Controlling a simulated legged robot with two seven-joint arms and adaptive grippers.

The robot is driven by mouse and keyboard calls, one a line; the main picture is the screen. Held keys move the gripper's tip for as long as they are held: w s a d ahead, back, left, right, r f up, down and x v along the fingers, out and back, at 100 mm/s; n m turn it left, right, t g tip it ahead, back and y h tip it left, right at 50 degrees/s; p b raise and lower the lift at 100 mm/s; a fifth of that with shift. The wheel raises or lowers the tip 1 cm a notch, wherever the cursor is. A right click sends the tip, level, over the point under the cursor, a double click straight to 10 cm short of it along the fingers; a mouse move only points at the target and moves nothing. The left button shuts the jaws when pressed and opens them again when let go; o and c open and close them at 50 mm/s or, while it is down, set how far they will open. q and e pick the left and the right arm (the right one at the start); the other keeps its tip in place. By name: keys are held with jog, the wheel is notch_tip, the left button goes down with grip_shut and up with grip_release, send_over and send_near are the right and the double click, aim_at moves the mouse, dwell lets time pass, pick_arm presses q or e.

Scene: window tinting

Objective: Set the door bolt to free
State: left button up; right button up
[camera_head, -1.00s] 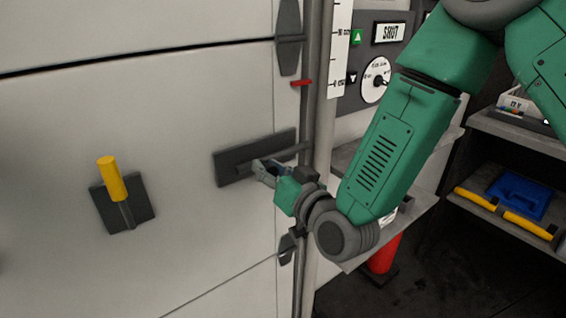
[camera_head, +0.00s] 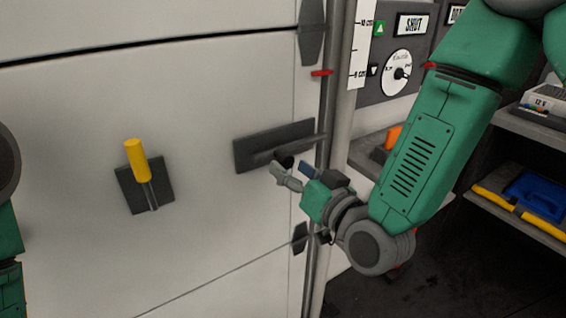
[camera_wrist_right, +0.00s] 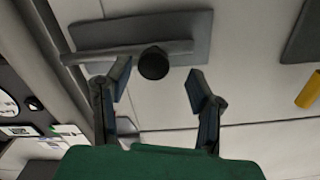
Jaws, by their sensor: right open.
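The door bolt is a grey rod (camera_head: 300,143) on a dark plate (camera_head: 250,154) at the right side of the pale door. A round black knob (camera_head: 284,161) sticks out from the rod. In the head view the rod runs right to the post at the door's edge; whether it enters the post I cannot tell. My right gripper (camera_head: 292,172) is open just in front of and below the knob. In the right wrist view the knob (camera_wrist_right: 153,63) shows beyond and between the open fingertips (camera_wrist_right: 158,80), apparently not touched. My left gripper is out of view.
A yellow handle (camera_head: 137,160) on a dark plate stands out left of the bolt. A vertical post (camera_head: 345,130) with a red mark (camera_head: 321,72) and a scale (camera_head: 361,45) borders the door. A panel with a dial (camera_head: 397,72) and shelves (camera_head: 530,225) stand at right.

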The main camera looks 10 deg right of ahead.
jog(key=v, duration=0.4)
jog(key=shift+s+d, duration=0.1)
jog(key=shift+d, duration=0.25)
jog(key=shift+a, duration=0.15)
jog(key=s+d+f+g+h, duration=0.1)
jog(key=s+d+f+g, duration=0.2)
jog(key=f, duration=0.5)
jog(key=s+d+f+g+h, duration=0.1)
jog(key=s+f+g, duration=0.25)
jog(key=f, duration=0.45)
jog(key=s+d+f+g+h, duration=0.1)
jog(key=s+d+f+g, duration=0.15)
jog(key=s+f, duration=0.4)
jog(key=s+d+f+g+h, duration=0.1)
jog(key=s+d+f+g, duration=0.2)
jog(key=s+f, duration=0.2)
jog(key=s+d+f+g+h, duration=0.2)
jog(key=s+d+f+g, duration=0.2)
jog(key=s, duration=0.5)
jog(key=shift+d+f, duration=0.2)
jog(key=shift+f, duration=0.45)
jog(key=shift+w, duration=0.1)
